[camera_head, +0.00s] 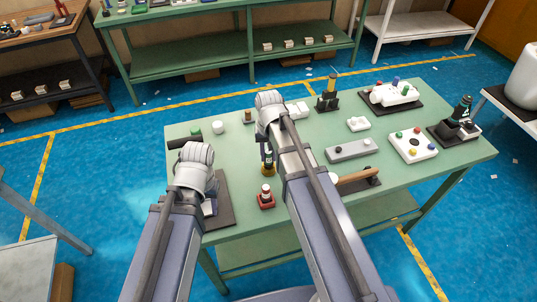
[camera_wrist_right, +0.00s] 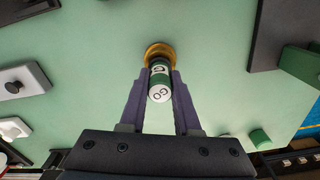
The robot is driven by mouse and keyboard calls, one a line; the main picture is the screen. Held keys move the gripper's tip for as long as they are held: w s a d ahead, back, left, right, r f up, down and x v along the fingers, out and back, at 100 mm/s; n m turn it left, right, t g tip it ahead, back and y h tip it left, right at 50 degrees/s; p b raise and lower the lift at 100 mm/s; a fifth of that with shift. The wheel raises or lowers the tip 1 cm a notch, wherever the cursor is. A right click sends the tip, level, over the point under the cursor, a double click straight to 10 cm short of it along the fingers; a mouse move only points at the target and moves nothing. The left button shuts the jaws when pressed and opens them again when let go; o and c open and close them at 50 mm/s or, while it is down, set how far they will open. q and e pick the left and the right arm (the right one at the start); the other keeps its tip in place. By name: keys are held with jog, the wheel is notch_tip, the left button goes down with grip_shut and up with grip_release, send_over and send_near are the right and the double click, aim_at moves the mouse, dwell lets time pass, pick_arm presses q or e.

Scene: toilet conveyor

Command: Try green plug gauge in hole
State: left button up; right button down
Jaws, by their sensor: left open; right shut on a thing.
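The green plug gauge (camera_wrist_right: 159,89), with a white end marked "GO", is between the fingers of my right gripper (camera_wrist_right: 160,80). Its far end meets a brass ring (camera_wrist_right: 159,50) on the green table. I cannot tell whether it is inside the ring's hole or just above it. In the head view, the brass ring (camera_head: 268,171) shows below my right gripper (camera_head: 267,156), which is partly hidden by my arm. My left gripper (camera_head: 210,206) is open and low over a dark board (camera_head: 222,212) at the table's left; its fingers are mostly hidden by the wrist.
A red-based piece (camera_head: 265,198) stands near the front edge. A white cylinder (camera_head: 218,127) stands at the back left.

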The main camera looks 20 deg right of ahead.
jog(key=shift+r+p, duration=2.1)
jog(key=shift+r, duration=0.15)
